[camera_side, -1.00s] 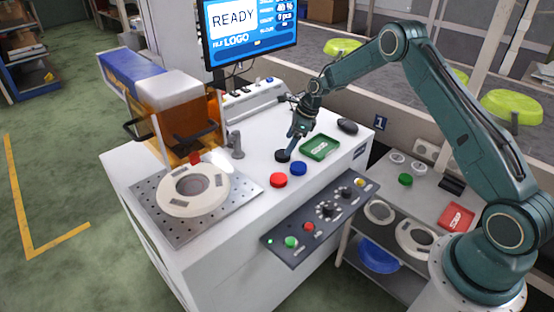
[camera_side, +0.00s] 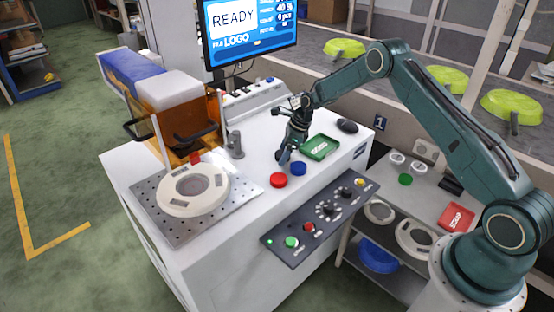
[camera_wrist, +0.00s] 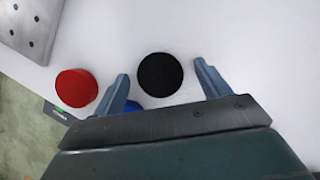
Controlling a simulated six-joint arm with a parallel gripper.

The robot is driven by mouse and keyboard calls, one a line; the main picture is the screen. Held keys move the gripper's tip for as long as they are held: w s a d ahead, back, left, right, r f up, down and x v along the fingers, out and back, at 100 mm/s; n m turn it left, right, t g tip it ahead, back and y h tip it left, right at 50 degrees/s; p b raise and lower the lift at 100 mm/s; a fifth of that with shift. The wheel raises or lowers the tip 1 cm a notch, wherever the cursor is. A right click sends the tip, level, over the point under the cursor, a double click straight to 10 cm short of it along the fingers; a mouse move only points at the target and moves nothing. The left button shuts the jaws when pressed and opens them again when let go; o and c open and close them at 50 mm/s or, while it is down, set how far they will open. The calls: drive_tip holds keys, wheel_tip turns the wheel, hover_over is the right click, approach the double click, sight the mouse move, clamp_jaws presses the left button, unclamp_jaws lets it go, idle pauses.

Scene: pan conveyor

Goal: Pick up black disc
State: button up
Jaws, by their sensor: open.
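The black disc (camera_wrist: 160,74) lies flat on the white worktop in the wrist view. My gripper (camera_wrist: 162,80) is open, with one blue-grey finger on each side of the disc and a gap to both. In the side view my gripper (camera_side: 284,158) points down low over the worktop, behind the red and blue discs. It hides most of the black disc there; only a dark bit shows at the fingers. I cannot tell how far the fingertips are above the surface.
A red disc (camera_side: 278,180) and a blue disc (camera_side: 299,168) lie close by. A green tray (camera_side: 320,147) stands to the right, with a black mouse (camera_side: 347,126) behind it. A perforated plate with a round fixture (camera_side: 193,190) is at left. The button panel (camera_side: 320,216) lines the front.

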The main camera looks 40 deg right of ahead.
drive_tip(key=c, duration=1.1)
drive_tip(key=shift+r, duration=0.15)
wheel_tip(320, 180, up, 20)
drive_tip(key=shift+f, duration=0.1)
idle(0.7)
